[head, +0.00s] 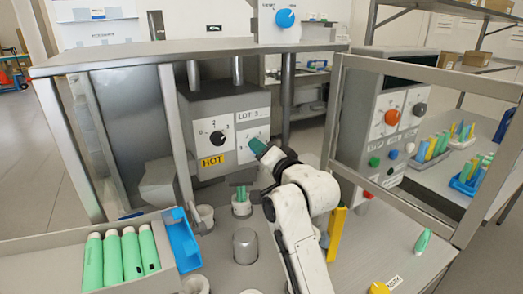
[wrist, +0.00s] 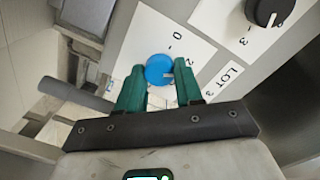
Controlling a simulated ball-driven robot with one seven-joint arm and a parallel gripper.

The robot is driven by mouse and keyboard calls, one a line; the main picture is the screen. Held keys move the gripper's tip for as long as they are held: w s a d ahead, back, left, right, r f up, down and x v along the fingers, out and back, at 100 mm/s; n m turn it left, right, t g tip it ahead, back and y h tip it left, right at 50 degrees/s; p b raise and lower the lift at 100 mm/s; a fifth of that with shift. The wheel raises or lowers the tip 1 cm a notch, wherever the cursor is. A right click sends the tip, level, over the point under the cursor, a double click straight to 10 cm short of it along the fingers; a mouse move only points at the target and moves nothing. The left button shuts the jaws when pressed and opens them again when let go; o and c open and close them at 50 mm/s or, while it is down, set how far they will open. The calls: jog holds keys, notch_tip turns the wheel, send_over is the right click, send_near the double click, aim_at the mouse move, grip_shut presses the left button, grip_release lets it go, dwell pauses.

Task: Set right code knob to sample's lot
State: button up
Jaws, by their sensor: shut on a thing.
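My gripper (head: 258,147) is at the right-hand dial panel (head: 253,130) of the grey machine, under a "LOT 3" label, and hides the knob there in the head view. In the wrist view the green fingers of my gripper (wrist: 158,72) stand on either side of a blue knob (wrist: 158,68), shut on it. The knob has a small pale pointer mark facing right in that view. A "0" and a "2" show on the panel beside it. A black knob (head: 217,137) is on the left panel, above a yellow "HOT" label. I cannot tell which tube is the sample.
Green tubes (head: 115,258) lie in a bin at the front left. A cup holding a green tube (head: 241,190) stands below the machine. A metal frame post (head: 335,120) rises right of my arm. A single green tube (head: 423,241) stands at the right.

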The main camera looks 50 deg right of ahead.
jog(key=o, duration=1)
jog(key=shift+o, duration=0.2)
jog(key=b+v, duration=0.2)
jog(key=v, duration=0.8)
jog(key=shift+s, duration=0.4)
jog(key=shift+f, duration=0.1)
